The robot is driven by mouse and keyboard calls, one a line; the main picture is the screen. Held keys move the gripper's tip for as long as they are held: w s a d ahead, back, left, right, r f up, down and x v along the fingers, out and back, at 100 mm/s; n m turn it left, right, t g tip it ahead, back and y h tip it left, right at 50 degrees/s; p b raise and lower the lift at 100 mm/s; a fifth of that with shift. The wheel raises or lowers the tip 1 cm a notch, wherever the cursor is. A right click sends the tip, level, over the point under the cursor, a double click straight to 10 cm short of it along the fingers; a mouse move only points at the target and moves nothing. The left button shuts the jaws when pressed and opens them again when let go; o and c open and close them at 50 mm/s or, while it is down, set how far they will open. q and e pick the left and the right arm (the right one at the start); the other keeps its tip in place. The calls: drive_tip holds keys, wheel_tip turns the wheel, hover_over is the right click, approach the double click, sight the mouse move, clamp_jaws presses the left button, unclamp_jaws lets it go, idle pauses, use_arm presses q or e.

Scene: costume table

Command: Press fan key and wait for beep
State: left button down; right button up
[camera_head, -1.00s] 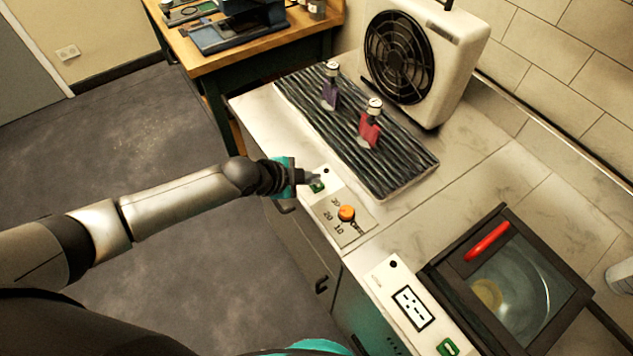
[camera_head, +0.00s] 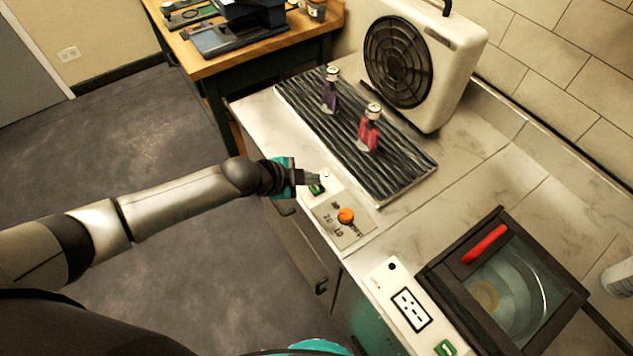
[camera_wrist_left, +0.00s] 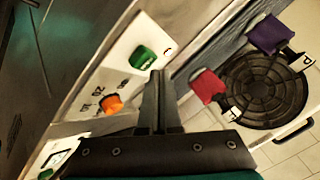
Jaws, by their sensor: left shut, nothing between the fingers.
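The fan (camera_head: 398,62) is a white box with a round black grille, standing at the back of the counter. A green key (camera_head: 316,189) sits on the pale control panel, above an orange dial (camera_head: 346,215). My left gripper (camera_head: 313,178) is shut and empty, its tips at the green key and partly covering it. In the left wrist view the green key (camera_wrist_left: 142,57) lies just beside the shut fingertips (camera_wrist_left: 156,76). I cannot tell whether they touch it or whether it is pressed down. My right gripper is not in view.
A dark ridged mat (camera_head: 395,165) holds a purple bottle (camera_head: 331,92) and a red bottle (camera_head: 368,130). A glass-lidded box with a red handle (camera_head: 485,244) stands at the right, beside a second panel (camera_head: 392,285) with another green key (camera_head: 446,348).

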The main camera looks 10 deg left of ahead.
sight(312, 189)
use_arm(q)
drive_tip(key=shift+r, duration=0.1)
wheel_tip(312, 189, up, 5)
drive_tip(key=p, duration=0.4)
drive_tip(key=shift+p, duration=0.35)
idle(0.6)
